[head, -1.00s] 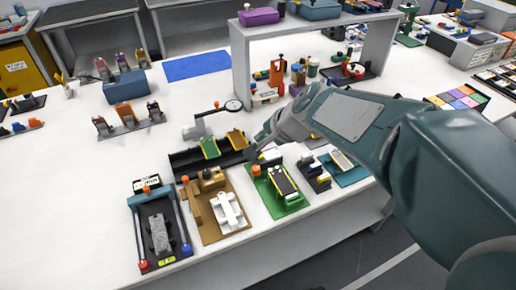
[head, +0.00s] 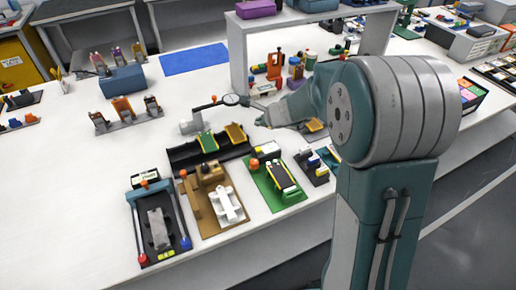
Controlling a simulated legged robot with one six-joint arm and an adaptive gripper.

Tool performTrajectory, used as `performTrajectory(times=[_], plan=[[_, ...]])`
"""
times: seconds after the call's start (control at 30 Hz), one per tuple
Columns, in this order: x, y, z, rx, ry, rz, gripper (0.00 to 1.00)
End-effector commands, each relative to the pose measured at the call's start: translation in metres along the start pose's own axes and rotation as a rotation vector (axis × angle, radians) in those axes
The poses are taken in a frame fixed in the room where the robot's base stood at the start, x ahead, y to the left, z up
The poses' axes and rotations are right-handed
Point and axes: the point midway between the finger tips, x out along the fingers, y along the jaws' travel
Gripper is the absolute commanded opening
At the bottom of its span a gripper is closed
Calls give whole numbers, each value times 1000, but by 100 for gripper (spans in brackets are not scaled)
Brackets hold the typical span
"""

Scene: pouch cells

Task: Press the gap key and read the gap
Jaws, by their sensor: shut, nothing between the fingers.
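My gripper (head: 260,114) is shut and empty, above the back of the bench beside a round dial on a stand (head: 231,99). At the front left is a dark fixture (head: 142,232) with blue side rails, holding a grey block (head: 158,228). A small white display (head: 145,179) sits at its back, with figures too small to read. Small yellow-green pieces (head: 167,255), perhaps keys, sit at its front edge between a blue and a red knob. No key label is legible, so I cannot tell which is the gap key. My gripper is well away from this fixture.
A brown fixture (head: 231,232) with a white part and a green fixture (head: 293,197) stand to its right. A black tray (head: 182,162) lies behind. A grey shelf (head: 238,57) stands at the back. The white bench (head: 70,200) is clear at left.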

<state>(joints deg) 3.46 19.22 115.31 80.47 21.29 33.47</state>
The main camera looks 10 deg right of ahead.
Motion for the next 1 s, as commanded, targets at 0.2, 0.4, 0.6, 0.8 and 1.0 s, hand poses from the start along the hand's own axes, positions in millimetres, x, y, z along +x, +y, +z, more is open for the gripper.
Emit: performTrajectory(times=[0.2,0.4,0.6,0.8,1.0], plan=[[4,3,-2,0,-1,3,0],[19,15,-14,2,0,6,0],[37,28,-27,-1,-1,5,0],[53,39,-38,-1,-1,4,0],[60,45,-44,-2,-1,2,0]])
